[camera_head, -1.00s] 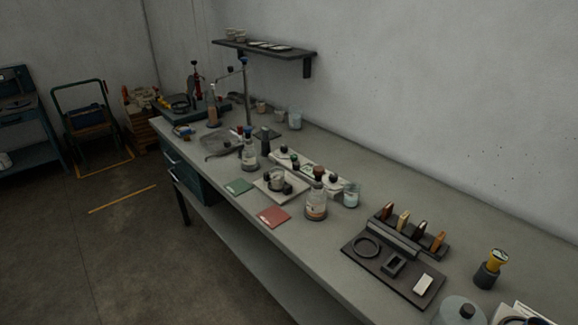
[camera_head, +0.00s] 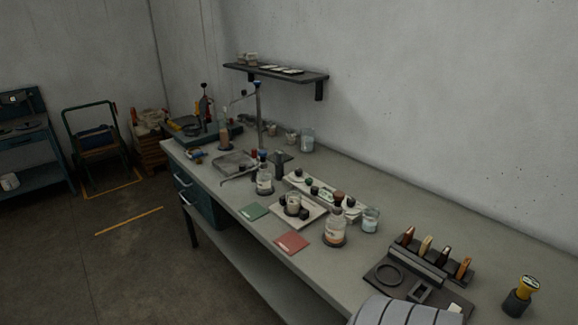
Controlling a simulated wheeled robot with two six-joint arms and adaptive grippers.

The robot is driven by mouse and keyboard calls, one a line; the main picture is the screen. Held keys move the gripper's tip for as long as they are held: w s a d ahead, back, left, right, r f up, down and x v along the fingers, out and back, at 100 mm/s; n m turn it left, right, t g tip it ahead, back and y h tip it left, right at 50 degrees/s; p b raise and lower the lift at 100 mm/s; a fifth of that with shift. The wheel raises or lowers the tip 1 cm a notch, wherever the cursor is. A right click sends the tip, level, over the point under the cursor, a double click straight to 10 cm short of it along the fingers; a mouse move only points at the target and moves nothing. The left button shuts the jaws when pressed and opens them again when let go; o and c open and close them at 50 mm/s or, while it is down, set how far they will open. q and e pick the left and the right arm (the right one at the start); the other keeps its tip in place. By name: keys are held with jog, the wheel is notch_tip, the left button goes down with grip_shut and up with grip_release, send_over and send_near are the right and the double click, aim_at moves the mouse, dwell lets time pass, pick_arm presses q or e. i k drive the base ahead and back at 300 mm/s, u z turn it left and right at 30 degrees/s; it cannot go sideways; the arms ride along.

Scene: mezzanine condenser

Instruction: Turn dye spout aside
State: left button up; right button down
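A metal stand (camera_head: 259,115) rises from the far half of the bench, with a thin side arm (camera_head: 241,97) near its top reaching left. This side arm looks like a spout, but I cannot tell for sure that it is the dye spout. A tall vessel with brownish contents (camera_head: 224,134) stands to its left. A thin bent rod (camera_head: 237,179) sticks out lower down, by the flat grey tray (camera_head: 235,163). Neither of my grippers is in view.
On the bench are stoppered flasks (camera_head: 335,229), a red mat (camera_head: 292,243), a green mat (camera_head: 253,211), a glass jar (camera_head: 370,219) and a dark rack (camera_head: 418,262) of coloured handles. A shelf (camera_head: 278,73) hangs on the wall.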

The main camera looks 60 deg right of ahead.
aim_at(314, 190)
jog(key=i, duration=0.2)
jog(key=z, duration=1.4)
